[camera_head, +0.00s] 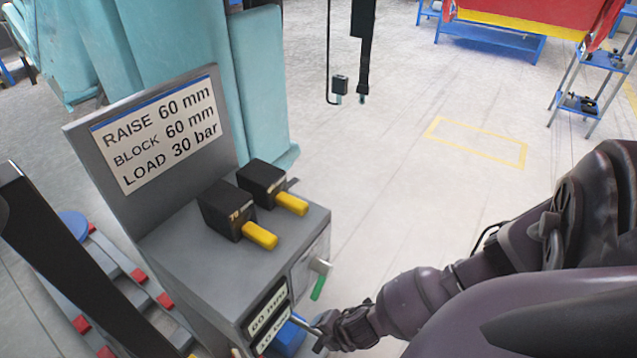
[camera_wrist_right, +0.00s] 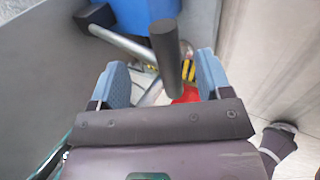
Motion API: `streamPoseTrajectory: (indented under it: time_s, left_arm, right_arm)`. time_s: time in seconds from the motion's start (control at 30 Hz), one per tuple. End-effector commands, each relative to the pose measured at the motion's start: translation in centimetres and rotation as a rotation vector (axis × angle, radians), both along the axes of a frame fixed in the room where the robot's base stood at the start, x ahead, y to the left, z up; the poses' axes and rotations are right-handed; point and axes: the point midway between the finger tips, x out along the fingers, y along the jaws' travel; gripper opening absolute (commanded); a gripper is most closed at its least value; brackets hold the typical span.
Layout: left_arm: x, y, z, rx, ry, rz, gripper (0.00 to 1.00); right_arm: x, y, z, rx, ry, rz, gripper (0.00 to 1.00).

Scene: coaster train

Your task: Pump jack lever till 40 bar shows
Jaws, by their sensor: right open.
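The jack lever's black cylindrical grip (camera_wrist_right: 166,50) stands between the two blue-padded fingers of my right gripper (camera_wrist_right: 165,82) in the right wrist view. The fingers are open, with gaps beside the grip. The blue jack body (camera_wrist_right: 145,12) is beyond it, with a metal rod beside it. In the head view my right gripper (camera_head: 322,328) is low at the grey cabinet's front right corner, next to the blue jack (camera_head: 288,338). My left gripper is not in view.
The grey cabinet (camera_head: 170,250) carries a sign (camera_head: 160,130) reading raise 60 mm, block 60 mm, load 30 bar. Two black blocks with yellow handles (camera_head: 260,236) sit on top. A green-handled lever (camera_head: 318,288) sticks out at the right. Floor to the right is open.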

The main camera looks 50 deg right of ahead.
Motion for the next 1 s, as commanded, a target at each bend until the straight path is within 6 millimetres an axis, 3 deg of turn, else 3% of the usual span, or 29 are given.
streamPoseTrajectory:
  time_s: [0.03,0.2,0.57,1.0]
  left_arm:
    - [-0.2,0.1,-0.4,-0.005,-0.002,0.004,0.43]
    - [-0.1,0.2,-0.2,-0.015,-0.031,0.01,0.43]
    - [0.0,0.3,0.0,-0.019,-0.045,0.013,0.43]
    - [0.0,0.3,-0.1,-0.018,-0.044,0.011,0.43]
  right_arm:
    - [0.0,0.0,-1.1,-0.001,0.007,0.0,0.71]
    - [0.9,0.1,-2.0,-0.001,0.003,0.001,0.71]
    - [1.4,0.1,-2.0,0.0,-0.002,0.001,0.71]
    - [1.2,0.1,-2.1,-0.001,0.001,0.001,0.1]
